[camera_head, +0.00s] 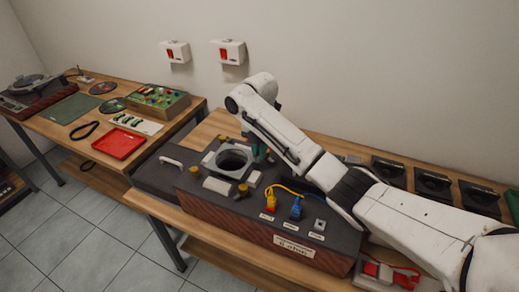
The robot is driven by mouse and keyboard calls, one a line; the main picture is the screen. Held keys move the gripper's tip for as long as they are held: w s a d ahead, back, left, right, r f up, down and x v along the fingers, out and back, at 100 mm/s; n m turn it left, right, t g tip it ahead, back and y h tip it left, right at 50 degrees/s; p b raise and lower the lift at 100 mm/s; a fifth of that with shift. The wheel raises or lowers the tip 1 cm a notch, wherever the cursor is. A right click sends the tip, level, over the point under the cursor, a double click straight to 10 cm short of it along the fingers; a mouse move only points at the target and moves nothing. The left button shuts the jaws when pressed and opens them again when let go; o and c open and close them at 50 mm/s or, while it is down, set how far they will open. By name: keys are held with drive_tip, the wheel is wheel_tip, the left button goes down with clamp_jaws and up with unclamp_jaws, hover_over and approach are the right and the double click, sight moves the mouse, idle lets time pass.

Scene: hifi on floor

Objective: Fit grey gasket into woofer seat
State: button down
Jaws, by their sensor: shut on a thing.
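The dark speaker cabinet (280,218) lies on its back on the right bench. A light grey ring, the grey gasket (218,169), shows around the dark round opening of the woofer seat (233,161). My gripper (258,155) is at the right edge of the ring, shut on it, with my arm reaching in from the right. The fingertips are small and partly hidden by my arm. I cannot tell whether the gasket lies flat in the seat or is slightly above it.
Yellow posts (243,190) and a pale cylinder (216,186) stand close around the opening. Yellow and blue plugs (296,208) with cables sit right of it. Several black units (432,184) line the back right. A red tray (119,144) lies on the left bench.

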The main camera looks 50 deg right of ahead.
drive_tip(key=shift+f+b, duration=0.85)
drive_tip(key=shift+f, duration=0.9)
drive_tip(key=c, duration=1.1)
unclamp_jaws()
wheel_tip(320, 180, up, 10)
drive_tip(key=shift+f+p, duration=0.2)
drive_tip(key=shift+p, duration=0.75)
drive_tip(key=shift+r, duration=0.6)
drive_tip(key=shift+p, duration=0.3)
